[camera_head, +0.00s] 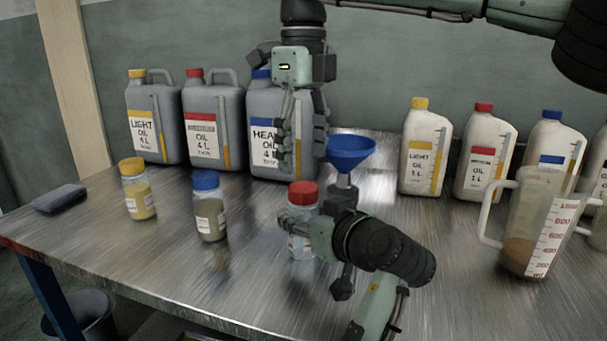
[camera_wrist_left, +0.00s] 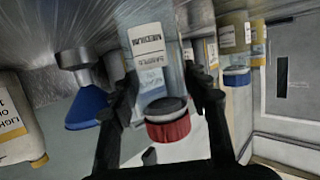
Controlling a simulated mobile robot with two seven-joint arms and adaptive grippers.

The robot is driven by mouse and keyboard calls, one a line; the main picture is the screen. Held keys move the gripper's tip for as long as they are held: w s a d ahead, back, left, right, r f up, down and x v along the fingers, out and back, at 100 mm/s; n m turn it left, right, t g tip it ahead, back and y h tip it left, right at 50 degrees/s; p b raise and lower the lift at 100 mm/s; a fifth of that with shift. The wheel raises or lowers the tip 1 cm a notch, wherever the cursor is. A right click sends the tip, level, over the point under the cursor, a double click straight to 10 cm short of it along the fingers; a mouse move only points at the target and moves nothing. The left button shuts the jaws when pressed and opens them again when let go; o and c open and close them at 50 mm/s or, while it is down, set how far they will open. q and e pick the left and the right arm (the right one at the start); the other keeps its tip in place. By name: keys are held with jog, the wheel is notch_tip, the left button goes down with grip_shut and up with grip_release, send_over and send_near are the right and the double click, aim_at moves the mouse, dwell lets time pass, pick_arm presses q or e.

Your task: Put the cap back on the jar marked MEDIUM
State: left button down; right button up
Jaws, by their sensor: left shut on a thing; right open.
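The MEDIUM jar (camera_wrist_left: 147,60) is clear, with a white label, and shows upside down in the left wrist view. In the head view the jar (camera_head: 301,246) stands on the table near the middle. A red cap (camera_head: 303,193) sits at its mouth; it also shows in the left wrist view (camera_wrist_left: 168,130). I cannot tell whether it is screwed tight. My left gripper (camera_head: 304,226) is shut around the jar's upper part, below the cap. My right gripper (camera_head: 304,165) hangs above and behind the jar, fingers down, open and apart from the cap.
A blue funnel (camera_head: 350,151) stands just behind the jar. A blue-capped jar (camera_head: 209,206) and a yellow-capped jar (camera_head: 138,188) stand left. Grey canisters (camera_head: 214,125) and white bottles (camera_head: 424,150) line the back. A measuring jug (camera_head: 537,225) stands right.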

notch_tip(320, 180, up, 6)
jog(key=shift+r, duration=0.15)
pick_arm(q)
jog(key=c, duration=0.7)
grip_release()
jog(key=v, duration=1.2)
